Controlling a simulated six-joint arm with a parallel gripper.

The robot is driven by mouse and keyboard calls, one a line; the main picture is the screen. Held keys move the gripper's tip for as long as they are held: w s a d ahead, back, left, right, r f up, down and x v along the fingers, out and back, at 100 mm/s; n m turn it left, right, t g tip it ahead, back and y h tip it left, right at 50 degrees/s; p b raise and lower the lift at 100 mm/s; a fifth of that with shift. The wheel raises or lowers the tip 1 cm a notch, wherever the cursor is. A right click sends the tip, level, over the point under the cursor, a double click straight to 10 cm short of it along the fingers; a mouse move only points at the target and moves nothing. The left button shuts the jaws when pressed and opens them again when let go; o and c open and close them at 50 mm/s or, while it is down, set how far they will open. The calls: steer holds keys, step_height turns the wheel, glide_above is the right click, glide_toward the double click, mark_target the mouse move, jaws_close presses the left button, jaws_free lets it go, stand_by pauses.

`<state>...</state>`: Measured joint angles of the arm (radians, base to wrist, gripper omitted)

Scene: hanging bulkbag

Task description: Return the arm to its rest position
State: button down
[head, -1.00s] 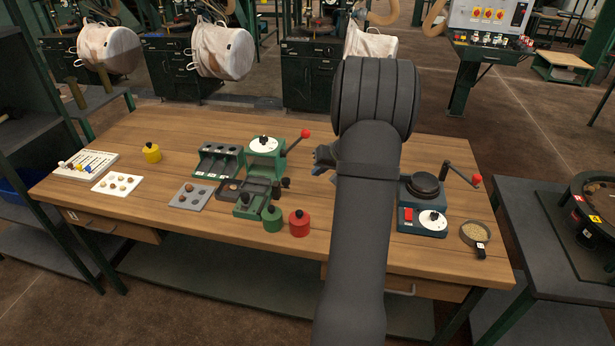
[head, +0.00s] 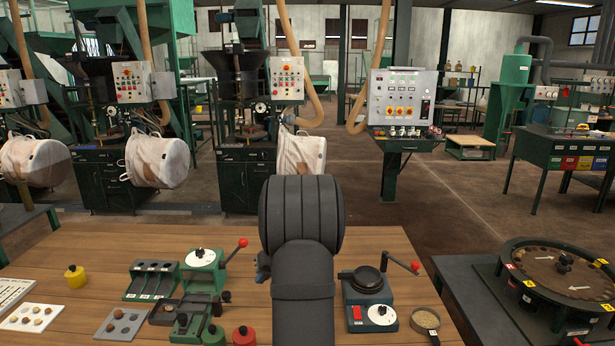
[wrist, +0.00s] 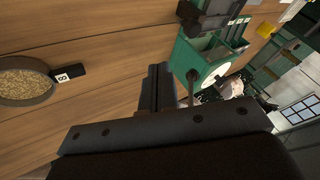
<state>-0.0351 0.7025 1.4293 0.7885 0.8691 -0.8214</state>
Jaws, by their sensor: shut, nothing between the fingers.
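My arm stands upright in the middle of the head view, and its dark grey links hide part of the bench behind them. My gripper (head: 262,268) shows only as a small dark piece at the arm's left side. In the wrist view my gripper's black fingers (wrist: 158,88) are together, with nothing between them. They are above the wooden bench top (head: 120,243), near the green device with a white dial (wrist: 200,62). Whether they touch anything cannot be told.
The green lever device (head: 203,260) stands left of my arm. A blue device with a black round top (head: 368,280) and a pan of grain (head: 425,319) stand right. A yellow pot (head: 75,276) is farther left. White bulk bags (head: 157,162) hang behind the bench.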

steer(key=a+f, duration=0.5)
steer(key=a, duration=0.1)
steer(key=shift+w+a+f, duration=0.35)
steer(key=shift+a, duration=0.1)
